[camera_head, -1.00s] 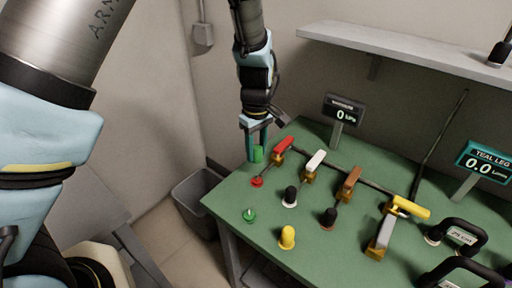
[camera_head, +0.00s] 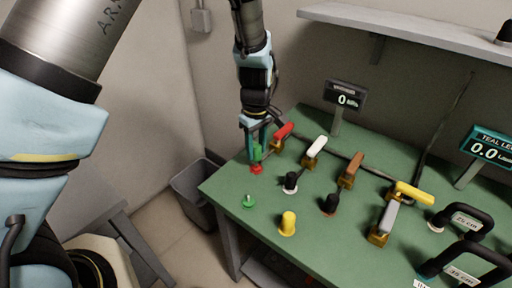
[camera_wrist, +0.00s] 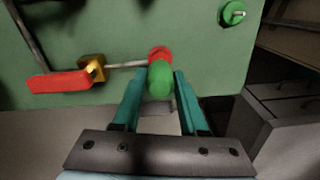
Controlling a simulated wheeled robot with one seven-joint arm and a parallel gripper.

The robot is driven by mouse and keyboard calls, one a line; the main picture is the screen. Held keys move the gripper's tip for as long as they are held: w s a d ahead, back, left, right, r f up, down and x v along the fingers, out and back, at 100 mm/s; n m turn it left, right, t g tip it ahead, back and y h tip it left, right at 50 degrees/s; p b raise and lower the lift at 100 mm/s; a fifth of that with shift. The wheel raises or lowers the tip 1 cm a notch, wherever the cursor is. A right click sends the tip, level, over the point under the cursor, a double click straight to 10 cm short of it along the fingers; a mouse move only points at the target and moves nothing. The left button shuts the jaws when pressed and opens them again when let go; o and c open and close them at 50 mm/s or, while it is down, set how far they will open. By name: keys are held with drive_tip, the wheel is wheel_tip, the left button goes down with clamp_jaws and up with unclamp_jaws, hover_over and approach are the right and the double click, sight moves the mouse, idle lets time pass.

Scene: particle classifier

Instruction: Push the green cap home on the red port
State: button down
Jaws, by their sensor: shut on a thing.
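My gripper (camera_head: 254,152) is shut on the green cap (camera_head: 257,153) at the left part of the green table. The red port (camera_head: 256,169) is just below the cap in the head view. In the wrist view the green cap (camera_wrist: 160,80) sits between the two teal fingers (camera_wrist: 159,92). The red port (camera_wrist: 160,54) shows partly behind the cap, and a metal pipe runs from it to the brass valve with the red handle (camera_wrist: 60,82). Whether the cap touches the port or is seated on it I cannot tell.
A green port (camera_head: 248,201) and a yellow cap (camera_head: 288,223) stand nearer the front edge. Black caps (camera_head: 290,182) and valves with white (camera_head: 314,148) and brown handles stand to the right. A grey bin (camera_head: 196,190) is left of the table (camera_head: 330,255).

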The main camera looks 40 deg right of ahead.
sight(256, 156)
drive_tip(key=shift+p, duration=0.6)
idle(1.2)
drive_tip(key=shift+f+b, duration=1)
drive_tip(key=shift+f, duration=0.8)
drive_tip(key=shift+c, duration=1.9)
unclamp_jaws()
drive_tip(key=shift+r, duration=0.1)
wheel_tip(256, 156, up, 11)
drive_tip(key=shift+f+b, duration=0.15)
drive_tip(key=shift+b, duration=1)
